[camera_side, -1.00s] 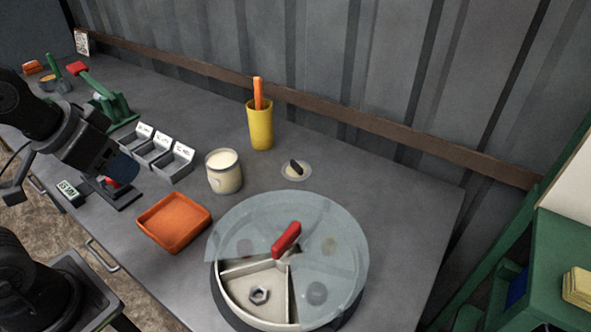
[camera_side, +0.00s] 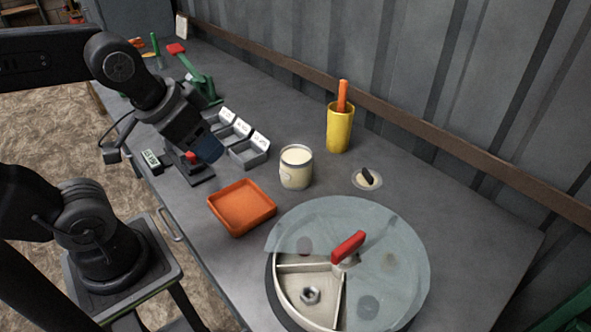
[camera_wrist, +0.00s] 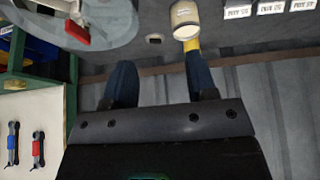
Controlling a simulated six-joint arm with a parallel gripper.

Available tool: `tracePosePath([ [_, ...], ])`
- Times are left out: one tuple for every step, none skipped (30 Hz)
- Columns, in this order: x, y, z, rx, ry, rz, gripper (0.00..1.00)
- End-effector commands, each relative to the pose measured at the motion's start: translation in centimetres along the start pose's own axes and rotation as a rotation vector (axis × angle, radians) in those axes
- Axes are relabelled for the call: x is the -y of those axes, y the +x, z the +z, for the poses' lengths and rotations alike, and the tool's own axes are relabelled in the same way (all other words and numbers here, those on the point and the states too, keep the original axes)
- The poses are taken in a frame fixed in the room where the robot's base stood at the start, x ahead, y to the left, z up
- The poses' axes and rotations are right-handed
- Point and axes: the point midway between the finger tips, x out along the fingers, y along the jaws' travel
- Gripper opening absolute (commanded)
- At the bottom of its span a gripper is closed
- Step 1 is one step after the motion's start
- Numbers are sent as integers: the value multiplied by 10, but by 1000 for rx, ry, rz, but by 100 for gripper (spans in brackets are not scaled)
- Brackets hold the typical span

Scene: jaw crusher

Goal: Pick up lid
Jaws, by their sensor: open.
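The small round lid (camera_side: 361,184), clear with a dark knob, lies flat on the grey bench beside the cream-filled jar (camera_side: 296,168). In the wrist view a small dark spot beside the jar (camera_wrist: 185,18) looks like its knob (camera_wrist: 154,39); the clear part is hard to make out there. My gripper (camera_side: 208,149) is over the left part of the bench, above a small black stand with a red part, well left of the lid. Its two blue fingers (camera_wrist: 161,82) are apart with nothing between them in the wrist view.
A round divided tray with a clear cover and red handle (camera_side: 348,246) stands in front of the lid. A yellow cup (camera_side: 340,128) stands behind the jar. An orange tray (camera_side: 242,206) and labelled grey bins (camera_side: 249,151) lie left. A corrugated wall bounds the back.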

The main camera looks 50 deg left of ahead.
Motion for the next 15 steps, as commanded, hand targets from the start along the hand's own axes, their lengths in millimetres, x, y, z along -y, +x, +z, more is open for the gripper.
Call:
tracePosePath([
  [0, 0, 0, 0, 0, 0, 52],
  [0, 0, 0, 0, 0, 0, 52],
  [0, 0, 0, 0, 0, 0, 50],
  [0, 0, 0, 0, 0, 0, 48],
  [0, 0, 0, 0, 0, 0, 45],
  [0, 0, 0, 0, 0, 0, 43],
  [0, 0, 0, 0, 0, 0, 43],
  [0, 0, 0, 0, 0, 0, 43],
  [0, 0, 0, 0, 0, 0, 43],
  [0, 0, 0, 0, 0, 0, 43],
  [0, 0, 0, 0, 0, 0, 43],
  [0, 0, 0, 0, -1, 0, 43],
  [0, 0, -2, 2, -4, 0, 43],
  [0, -1, -4, 4, -10, 0, 43],
  [0, -2, -10, 10, -21, 0, 43],
])
